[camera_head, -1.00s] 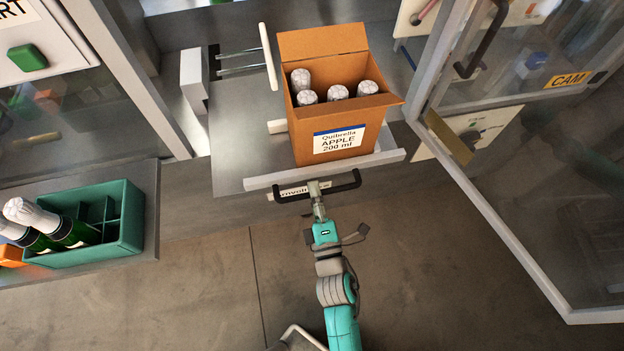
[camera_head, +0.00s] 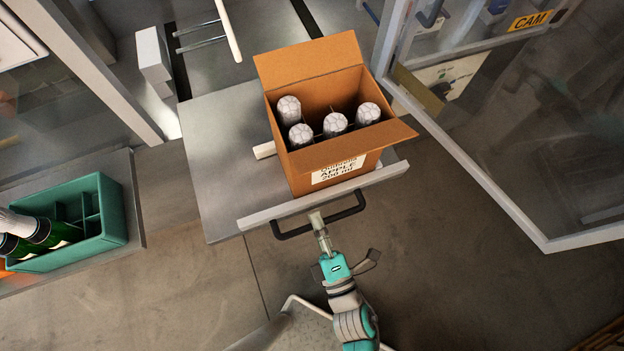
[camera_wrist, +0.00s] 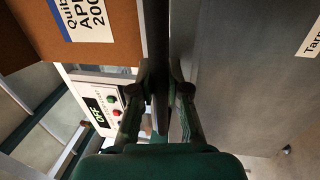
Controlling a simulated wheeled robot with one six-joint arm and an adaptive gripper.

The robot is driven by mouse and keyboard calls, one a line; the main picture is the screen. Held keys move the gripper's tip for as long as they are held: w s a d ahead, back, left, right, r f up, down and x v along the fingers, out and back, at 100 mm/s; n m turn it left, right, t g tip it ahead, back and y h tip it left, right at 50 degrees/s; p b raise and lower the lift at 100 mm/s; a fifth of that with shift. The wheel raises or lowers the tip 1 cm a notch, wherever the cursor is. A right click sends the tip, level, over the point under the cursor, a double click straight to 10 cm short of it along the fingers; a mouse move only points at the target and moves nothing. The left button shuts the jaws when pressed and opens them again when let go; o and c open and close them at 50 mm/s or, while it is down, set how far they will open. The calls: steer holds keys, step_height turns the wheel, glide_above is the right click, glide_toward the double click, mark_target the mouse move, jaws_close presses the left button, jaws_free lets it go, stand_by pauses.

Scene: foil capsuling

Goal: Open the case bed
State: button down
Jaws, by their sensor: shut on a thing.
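The case bed (camera_head: 215,150) is a grey metal slab with a pale front lip and a black bar handle (camera_head: 348,211). It stands well out from the machine, with floor visible to its left. My gripper (camera_head: 317,218) is at the middle of the handle and shut on it; in the wrist view the two fingers (camera_wrist: 160,80) close in at the bed's front edge. An open cardboard case (camera_head: 325,170) stands upright on the bed, holding several bottles with white foil tops (camera_head: 335,124). The fingertips' contact is partly hidden in the wrist view.
A glass door (camera_head: 500,140) hangs open on the right. A green divided crate (camera_head: 110,220) with dark bottles sits on a ledge at left. The wrist view shows a control panel (camera_wrist: 100,110) with a red and a green button. The floor around my arm is clear.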

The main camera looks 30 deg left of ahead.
steer(key=shift+s+d, duration=0.3)
steer(key=shift+d, duration=0.1)
steer(key=shift+f, duration=0.1)
steer(key=c, duration=1.4)
jaws_free()
steer(key=v, duration=1.2)
